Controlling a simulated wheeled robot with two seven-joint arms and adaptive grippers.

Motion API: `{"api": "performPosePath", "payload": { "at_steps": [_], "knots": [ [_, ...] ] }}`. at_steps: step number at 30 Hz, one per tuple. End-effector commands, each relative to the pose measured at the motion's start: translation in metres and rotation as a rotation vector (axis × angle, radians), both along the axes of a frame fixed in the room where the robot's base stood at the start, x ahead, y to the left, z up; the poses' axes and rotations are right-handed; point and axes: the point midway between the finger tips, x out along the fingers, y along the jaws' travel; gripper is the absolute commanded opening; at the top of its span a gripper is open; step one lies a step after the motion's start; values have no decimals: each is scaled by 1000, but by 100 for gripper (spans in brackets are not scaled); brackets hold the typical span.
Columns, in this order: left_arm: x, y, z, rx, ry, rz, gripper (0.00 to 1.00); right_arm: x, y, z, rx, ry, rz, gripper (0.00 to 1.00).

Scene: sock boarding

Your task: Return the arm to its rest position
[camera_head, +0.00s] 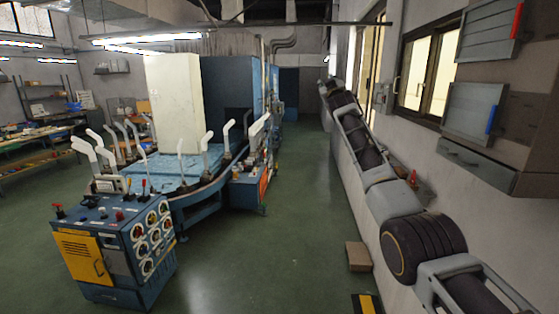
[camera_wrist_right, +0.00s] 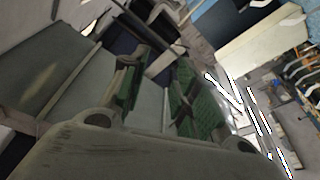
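My right arm (camera_head: 365,150) reaches from the lower right of the head view up along the right-hand wall. Its far end, with the right gripper (camera_head: 325,86), is small and points away from the head camera. In the right wrist view the right gripper (camera_wrist_right: 157,88) shows two green-padded fingers set apart, with nothing between them. My left arm and left gripper are not in the head view.
A blue boarding machine (camera_head: 197,203) with several upright white leg forms stands left of centre. A blue control console (camera_head: 112,245) stands in front. Grey wall cabinets (camera_head: 475,112) are close to my right arm. The green floor (camera_head: 305,200) between is mostly clear; a small box (camera_head: 358,256) lies there.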

Motion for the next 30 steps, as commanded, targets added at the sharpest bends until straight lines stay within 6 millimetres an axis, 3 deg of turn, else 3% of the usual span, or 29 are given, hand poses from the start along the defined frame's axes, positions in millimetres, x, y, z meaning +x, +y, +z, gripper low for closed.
{"api": "performPosePath", "payload": {
  "at_steps": [1,15,30],
  "knots": [
    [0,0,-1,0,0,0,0,6,0,-22,11,18,11,30],
    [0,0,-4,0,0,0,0,30,-2,-195,112,158,78,30],
    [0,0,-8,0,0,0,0,22,-10,-381,200,333,91,30]
  ]
}}
